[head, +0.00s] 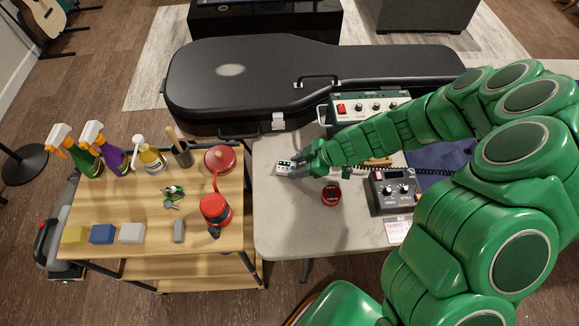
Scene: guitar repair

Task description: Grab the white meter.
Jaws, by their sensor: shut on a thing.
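The white meter (284,167) is a small white box with a dark face, near the left edge of the grey table (285,222). My gripper (291,170) reaches it from the right and is shut on it. The fingers cover the meter's right side. I cannot tell whether the meter is touching the table or lifted slightly.
A red round tin (331,194) sits just right of and in front of my gripper. A dark pedal (394,191) and a green amplifier box (365,107) stand further right. A black guitar case (270,80) lies behind. A wooden cart (150,205) with bottles adjoins on the left.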

